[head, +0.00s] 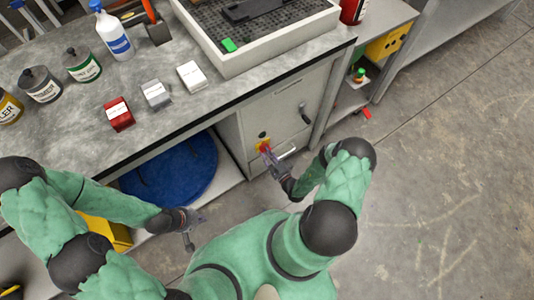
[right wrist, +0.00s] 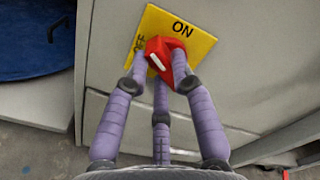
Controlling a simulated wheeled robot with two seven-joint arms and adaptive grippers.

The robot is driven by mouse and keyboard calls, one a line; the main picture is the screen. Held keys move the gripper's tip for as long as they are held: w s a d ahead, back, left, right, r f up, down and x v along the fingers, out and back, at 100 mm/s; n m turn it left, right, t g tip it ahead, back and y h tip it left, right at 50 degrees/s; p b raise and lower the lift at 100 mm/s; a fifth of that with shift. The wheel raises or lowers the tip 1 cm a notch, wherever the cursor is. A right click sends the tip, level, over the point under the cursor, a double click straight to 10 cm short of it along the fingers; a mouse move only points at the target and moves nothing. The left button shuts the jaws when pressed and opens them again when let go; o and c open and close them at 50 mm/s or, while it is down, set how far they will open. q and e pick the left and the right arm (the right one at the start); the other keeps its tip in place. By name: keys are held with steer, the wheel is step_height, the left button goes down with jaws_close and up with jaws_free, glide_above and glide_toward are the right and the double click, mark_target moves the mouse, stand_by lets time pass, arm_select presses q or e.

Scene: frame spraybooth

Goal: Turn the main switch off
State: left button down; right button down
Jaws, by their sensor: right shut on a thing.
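The main switch is a red knob (right wrist: 160,50) on a yellow plate (right wrist: 203,42) on the grey cabinet front. In the right wrist view the plate reads ON at its upper right and OFF, turned sideways, at its left. A short white mark shows on the knob; I cannot tell for sure which label it points to. My right gripper (right wrist: 162,85) is shut on the red knob, its purple fingers around the knob's lower side. In the head view the yellow plate (head: 262,142) is partly hidden by my right gripper (head: 266,151). My left gripper (head: 195,226) is open and empty, low and away from the cabinet.
A blue round lid or drum (head: 175,172) is on the shelf to the left. Cans, a spray bottle (head: 112,35) and a tray (head: 285,48) stand on the workbench.

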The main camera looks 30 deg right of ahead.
steer(key=n, duration=0.6)
steer(key=shift+f+p, duration=0.3)
steer(key=shift+p, duration=0.05)
steer(key=shift+n, duration=0.3)
steer(key=c, duration=1)
jaws_free()
steer(key=shift+c, duration=0.2)
steer(key=shift+s+d, duration=0.1)
steer(key=s, duration=1.2)
steer(key=shift+d, duration=0.45)
steer(key=shift+w, duration=0.1)
